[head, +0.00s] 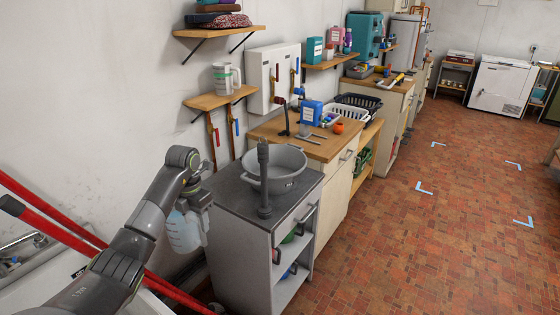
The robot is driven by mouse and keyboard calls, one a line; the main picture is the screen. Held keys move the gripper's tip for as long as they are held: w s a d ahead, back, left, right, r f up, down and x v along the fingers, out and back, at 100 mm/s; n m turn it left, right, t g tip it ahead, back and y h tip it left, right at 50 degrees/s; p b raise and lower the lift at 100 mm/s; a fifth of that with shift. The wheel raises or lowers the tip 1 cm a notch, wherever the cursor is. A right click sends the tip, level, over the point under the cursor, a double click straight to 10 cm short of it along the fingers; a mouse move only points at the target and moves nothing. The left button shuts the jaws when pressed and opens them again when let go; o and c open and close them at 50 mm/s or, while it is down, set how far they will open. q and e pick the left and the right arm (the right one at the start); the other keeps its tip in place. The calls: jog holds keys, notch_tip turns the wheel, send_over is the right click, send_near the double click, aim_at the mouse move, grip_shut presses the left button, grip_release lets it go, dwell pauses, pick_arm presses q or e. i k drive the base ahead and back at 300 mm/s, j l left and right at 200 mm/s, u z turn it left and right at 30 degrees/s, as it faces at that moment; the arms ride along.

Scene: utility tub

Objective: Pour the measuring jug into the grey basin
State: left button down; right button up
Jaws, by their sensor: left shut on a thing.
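The measuring jug (183,231) is translucent with a bluish tint and hangs below my left gripper (194,199) at the lower left. My left gripper is shut on it; the fingers partly cover its upper part. The jug looks roughly upright, and its contents are hard to make out. The grey basin (277,182) is round, with side handles, and sits on the dark top of a grey cabinet (237,208). The jug is to the left of the basin and apart from it. My right gripper is out of view.
A dark upright post (264,190) stands before the basin. Long red bars (56,226) cross the lower left near a white sink (30,262). A wooden counter (322,149) with a blue box (311,113) adjoins the cabinet. The tiled floor (420,240) at right is clear.

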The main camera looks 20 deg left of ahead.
aim_at(286, 166)
jog(key=z, duration=0.8)
jog(key=i+z, duration=0.25)
jog(key=z, duration=0.25)
jog(key=i+j, duration=0.15)
jog(key=i, duration=0.4)
jog(key=i+j, duration=0.15)
jog(key=i, duration=0.45)
jog(key=i+j, duration=0.15)
jog(key=i, duration=1.25)
jog(key=i+u, duration=0.1)
jog(key=u, duration=1.2)
